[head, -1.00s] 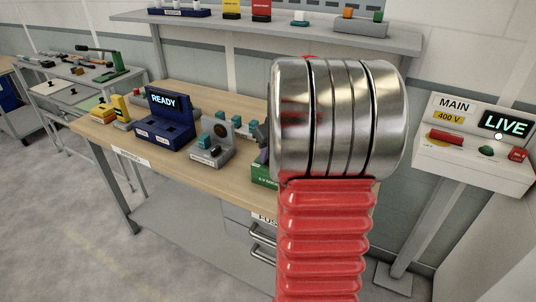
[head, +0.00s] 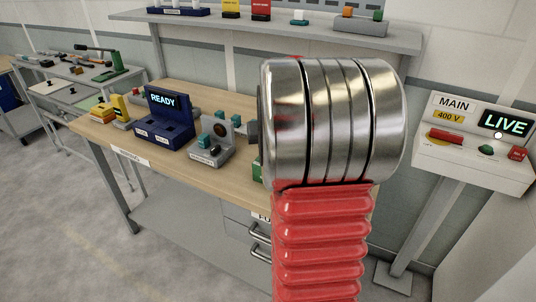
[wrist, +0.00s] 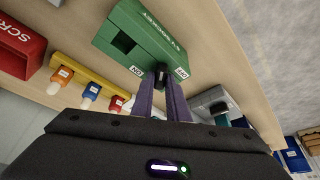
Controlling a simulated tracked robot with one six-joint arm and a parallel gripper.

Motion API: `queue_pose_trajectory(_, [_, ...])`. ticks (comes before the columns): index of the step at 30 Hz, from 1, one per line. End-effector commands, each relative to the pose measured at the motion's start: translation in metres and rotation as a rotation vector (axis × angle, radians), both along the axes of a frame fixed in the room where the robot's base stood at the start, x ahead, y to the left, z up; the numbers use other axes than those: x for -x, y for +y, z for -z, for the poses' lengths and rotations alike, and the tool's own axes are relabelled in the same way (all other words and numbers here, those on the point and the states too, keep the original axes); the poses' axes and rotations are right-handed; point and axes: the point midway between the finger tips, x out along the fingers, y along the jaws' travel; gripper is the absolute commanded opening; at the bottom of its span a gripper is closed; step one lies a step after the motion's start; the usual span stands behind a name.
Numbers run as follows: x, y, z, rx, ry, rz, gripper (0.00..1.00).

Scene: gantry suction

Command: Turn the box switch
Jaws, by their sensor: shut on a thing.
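A green box (wrist: 140,38) stands on the wooden bench in the wrist view, with a dark opening and two small white labels near its edge. A small black switch knob (wrist: 161,72) is on the edge of the box between the labels. My gripper (wrist: 161,88) has two purple fingers closed on this knob, one on each side. In the head view my red and silver arm hides nearly all of the green box (head: 257,169) and my fingers.
In the wrist view a red box (wrist: 20,48) and a yellow rack (wrist: 92,78) with coloured plugs lie left of the green box. In the head view a blue READY unit (head: 168,122) and a grey block (head: 212,148) stand left of my arm. A LIVE panel (head: 470,150) stands right.

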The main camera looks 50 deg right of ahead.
Motion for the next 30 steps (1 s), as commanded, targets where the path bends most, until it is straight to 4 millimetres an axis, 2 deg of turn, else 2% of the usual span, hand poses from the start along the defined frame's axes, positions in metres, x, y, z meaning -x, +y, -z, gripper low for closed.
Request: queue_pose_trajectory(30, [-0.0066,0.0047,-0.0005,0.001,-0.001,0.594,0.00])
